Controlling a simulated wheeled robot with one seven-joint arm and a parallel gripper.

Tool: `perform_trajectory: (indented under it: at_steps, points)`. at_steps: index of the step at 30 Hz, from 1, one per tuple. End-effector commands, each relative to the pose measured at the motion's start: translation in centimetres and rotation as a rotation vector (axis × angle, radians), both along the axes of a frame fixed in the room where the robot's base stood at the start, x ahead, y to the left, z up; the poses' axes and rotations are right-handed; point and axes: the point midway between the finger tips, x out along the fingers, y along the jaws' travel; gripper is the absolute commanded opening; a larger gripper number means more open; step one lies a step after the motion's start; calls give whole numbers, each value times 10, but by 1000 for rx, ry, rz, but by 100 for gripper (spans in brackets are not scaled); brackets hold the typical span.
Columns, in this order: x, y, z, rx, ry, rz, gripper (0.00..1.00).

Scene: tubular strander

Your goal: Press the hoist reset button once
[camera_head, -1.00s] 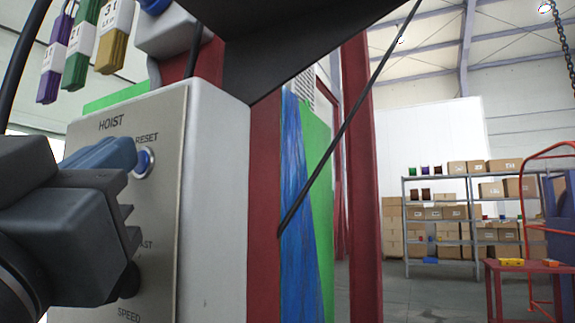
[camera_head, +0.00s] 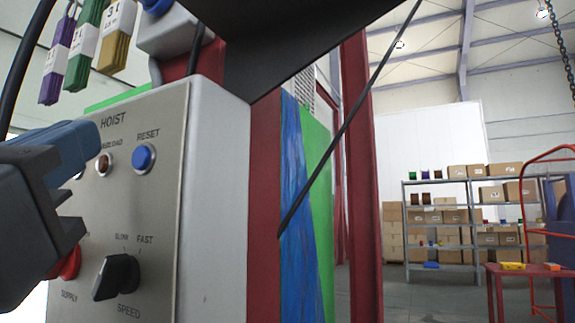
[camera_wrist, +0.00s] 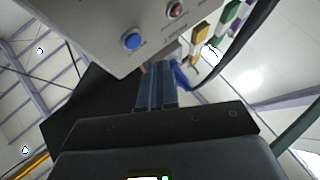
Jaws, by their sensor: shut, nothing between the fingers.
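The hoist panel (camera_head: 150,215) is a grey box with a light metal face at the left of the head view. Its blue reset button (camera_head: 144,158) sits in a silver ring under the word RESET, fully uncovered. The button also shows in the wrist view (camera_wrist: 132,41). My gripper (camera_head: 92,140) is shut and empty, left of the button and apart from it, in front of the panel's upper left. In the wrist view my gripper's fingers (camera_wrist: 157,70) lie together, below and right of the button. My gripper partly hides the overload lamp's label.
The brown overload lamp (camera_head: 104,163), black speed knob (camera_head: 117,277) and red supply control (camera_head: 70,264) share the panel face. Coloured tag bundles (camera_head: 84,50) hang above. A red post (camera_head: 360,180) stands right of the panel. Shelves with boxes (camera_head: 440,220) are far behind.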

Motion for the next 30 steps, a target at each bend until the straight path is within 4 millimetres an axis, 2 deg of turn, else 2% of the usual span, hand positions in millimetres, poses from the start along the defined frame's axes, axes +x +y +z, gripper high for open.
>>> perform_trajectory:
  at_steps: [10,30]
  points:
    - [-28,12,-1,0,0,1,0]
    - [-30,12,0,0,1,-1,0]
